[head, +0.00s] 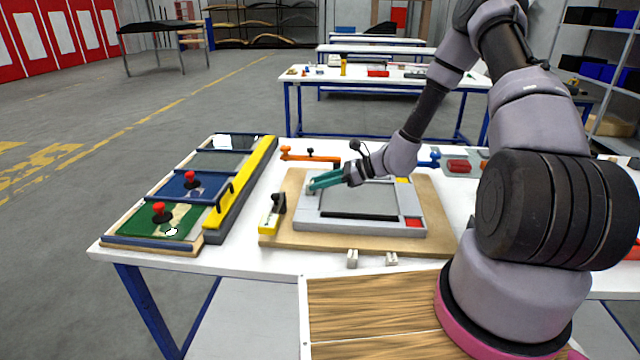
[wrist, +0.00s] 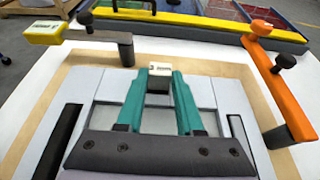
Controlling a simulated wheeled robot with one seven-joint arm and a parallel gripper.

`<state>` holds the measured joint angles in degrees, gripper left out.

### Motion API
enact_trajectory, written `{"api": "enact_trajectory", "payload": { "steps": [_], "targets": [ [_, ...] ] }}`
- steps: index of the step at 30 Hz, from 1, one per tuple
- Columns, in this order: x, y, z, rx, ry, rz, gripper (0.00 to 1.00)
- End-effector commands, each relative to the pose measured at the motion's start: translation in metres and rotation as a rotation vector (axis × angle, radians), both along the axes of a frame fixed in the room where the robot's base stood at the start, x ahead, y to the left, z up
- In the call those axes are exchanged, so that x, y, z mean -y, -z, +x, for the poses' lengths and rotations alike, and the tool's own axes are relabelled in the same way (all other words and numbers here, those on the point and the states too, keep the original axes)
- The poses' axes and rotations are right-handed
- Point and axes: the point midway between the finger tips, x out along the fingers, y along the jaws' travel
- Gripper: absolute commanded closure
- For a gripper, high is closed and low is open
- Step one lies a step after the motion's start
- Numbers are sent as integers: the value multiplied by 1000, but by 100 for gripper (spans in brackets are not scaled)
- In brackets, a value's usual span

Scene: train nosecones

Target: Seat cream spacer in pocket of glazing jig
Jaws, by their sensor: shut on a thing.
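The glazing jig (head: 360,235) is a grey rectangular frame on a wooden board, with a dark-edged opening in its middle. My gripper (head: 312,185) reaches over the jig's far-left corner with its teal fingers. In the wrist view my gripper (wrist: 158,78) is shut on a small cream spacer (wrist: 158,84), held between the fingertips near one edge of the jig (wrist: 205,92). The spacer's underside and the pocket are hidden, so I cannot tell whether the spacer touches the jig.
A yellow-handled clamp (head: 269,218) and an orange clamp (head: 310,156) stand beside the jig. A rack of coloured panels (head: 185,200) with a yellow bar (head: 240,185) lies left. Two small pale blocks (head: 352,258) (head: 392,258) sit at the table's front edge.

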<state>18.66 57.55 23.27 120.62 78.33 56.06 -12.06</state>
Motion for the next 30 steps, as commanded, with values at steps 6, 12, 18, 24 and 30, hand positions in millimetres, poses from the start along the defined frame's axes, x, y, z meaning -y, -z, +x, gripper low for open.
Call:
{"api": "enact_trajectory", "payload": {
  "steps": [6,12,18,24,30],
  "targets": [
    [2,4,-2,-4,-2,-8,34],
    [1,3,-2,-3,-1,-7,34],
    [15,-4,-3,-1,1,-7,34],
    [53,-19,-10,-1,2,-8,34],
    [88,-35,-18,-1,2,-7,34]
  ]
}}
